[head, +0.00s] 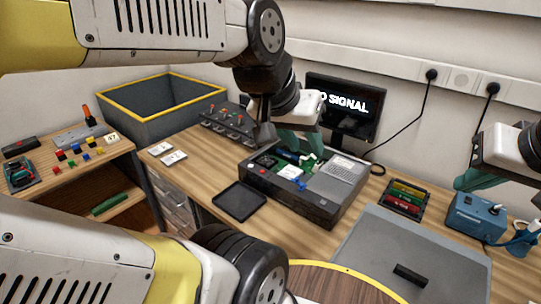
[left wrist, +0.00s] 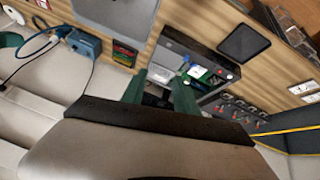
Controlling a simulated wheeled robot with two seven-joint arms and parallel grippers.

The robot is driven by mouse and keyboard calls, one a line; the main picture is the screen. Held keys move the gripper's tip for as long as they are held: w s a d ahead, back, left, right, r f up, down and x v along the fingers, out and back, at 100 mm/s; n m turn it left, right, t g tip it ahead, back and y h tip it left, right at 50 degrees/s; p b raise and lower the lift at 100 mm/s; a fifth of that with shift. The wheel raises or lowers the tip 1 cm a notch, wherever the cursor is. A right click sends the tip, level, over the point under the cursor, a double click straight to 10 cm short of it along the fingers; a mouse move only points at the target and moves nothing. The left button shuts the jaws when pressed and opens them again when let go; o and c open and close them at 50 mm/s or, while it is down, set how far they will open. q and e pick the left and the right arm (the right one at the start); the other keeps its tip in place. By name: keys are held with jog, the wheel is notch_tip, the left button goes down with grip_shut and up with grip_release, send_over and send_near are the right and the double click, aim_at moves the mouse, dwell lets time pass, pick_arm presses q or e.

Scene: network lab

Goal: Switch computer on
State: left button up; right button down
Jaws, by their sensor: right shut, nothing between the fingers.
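The computer (head: 335,190) is a dark case with its top open on the desk, green board and blue parts showing inside. A small red button (head: 263,172) is at its front left edge. The monitor (head: 362,122) behind it reads "NO SIGNAL", its first letters hidden by my arm. My left gripper (head: 298,141) is above the back of the case. In the left wrist view its teal fingers (left wrist: 160,92) are apart with nothing seen between them, and the computer (left wrist: 172,50) lies beyond. My right gripper (head: 472,180) is at the right edge, shut and empty, partly cut off.
A black tray (head: 240,201) lies left of the computer. A row of knobs (head: 225,120) and a grey bin with yellow rim (head: 160,120) stand behind left. Colored modules (head: 404,197), a blue box (head: 477,215) and a grey panel (head: 400,255) lie to the right.

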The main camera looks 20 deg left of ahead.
pick_arm(q)
grip_shut()
dwell(1.5)
